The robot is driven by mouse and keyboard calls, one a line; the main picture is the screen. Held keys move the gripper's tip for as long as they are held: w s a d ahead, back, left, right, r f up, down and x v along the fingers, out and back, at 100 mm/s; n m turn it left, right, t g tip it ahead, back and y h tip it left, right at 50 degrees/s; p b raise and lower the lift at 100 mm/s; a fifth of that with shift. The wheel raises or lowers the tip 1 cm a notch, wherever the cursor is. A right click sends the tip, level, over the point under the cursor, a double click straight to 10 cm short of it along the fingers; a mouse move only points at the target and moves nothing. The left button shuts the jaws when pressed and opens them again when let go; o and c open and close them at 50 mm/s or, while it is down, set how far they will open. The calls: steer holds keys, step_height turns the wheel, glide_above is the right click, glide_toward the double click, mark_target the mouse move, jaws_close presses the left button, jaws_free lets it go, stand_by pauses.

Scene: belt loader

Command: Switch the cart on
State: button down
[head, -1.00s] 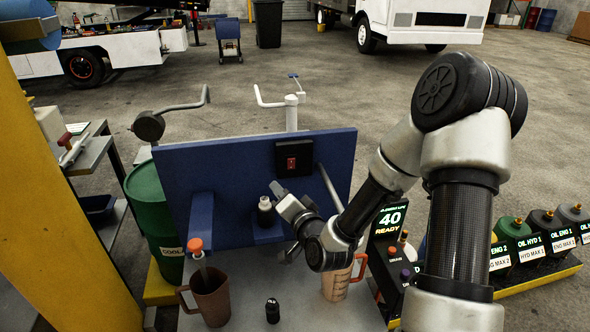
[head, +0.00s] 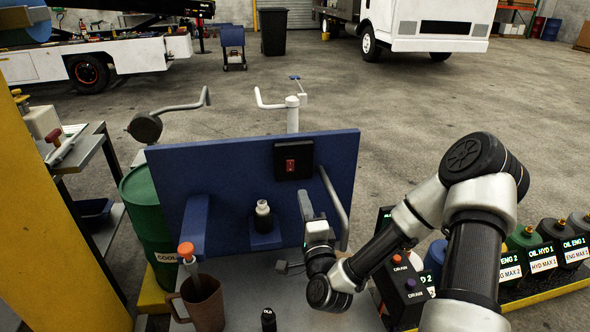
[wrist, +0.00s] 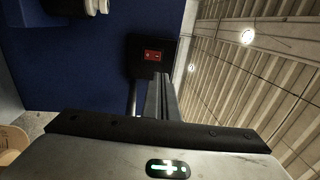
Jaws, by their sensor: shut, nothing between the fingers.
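The cart's blue panel (head: 225,185) stands upright in front of me. A black switch box (head: 278,160) with a red switch (head: 290,165) is mounted near its top right. The red switch also shows in the wrist view (wrist: 153,56), just beyond my fingertips. My gripper (head: 304,194) is shut and empty, pointing up, just below and right of the switch box in the head view. I see no clear contact with the switch, and cannot tell the switch's position.
A small bottle (head: 263,216) stands on a blue ledge left of my gripper. A bent grey handle (head: 335,205) is close on its right. A brown mug (head: 203,302) and a small black bottle (head: 268,319) are on the cart's deck. A green drum (head: 147,225) stands at left.

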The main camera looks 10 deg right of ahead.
mark_target(293, 161)
steer(key=w, duration=0.4)
steer(key=w+r, duration=0.1)
steer(key=w, duration=0.3)
steer(key=w+b, duration=0.1)
steer(key=w, duration=0.3)
steer(key=shift+w+r, duration=0.4)
steer(key=shift+w+r+p, duration=0.2)
steer(key=shift+r+p, duration=0.2)
steer(key=shift+p, duration=0.2)
steer(key=shift+w+f+g, duration=0.1)
steer(key=shift+f+g, duration=0.1)
steer(key=shift+g, duration=0.1)
steer(key=shift+f, duration=0.1)
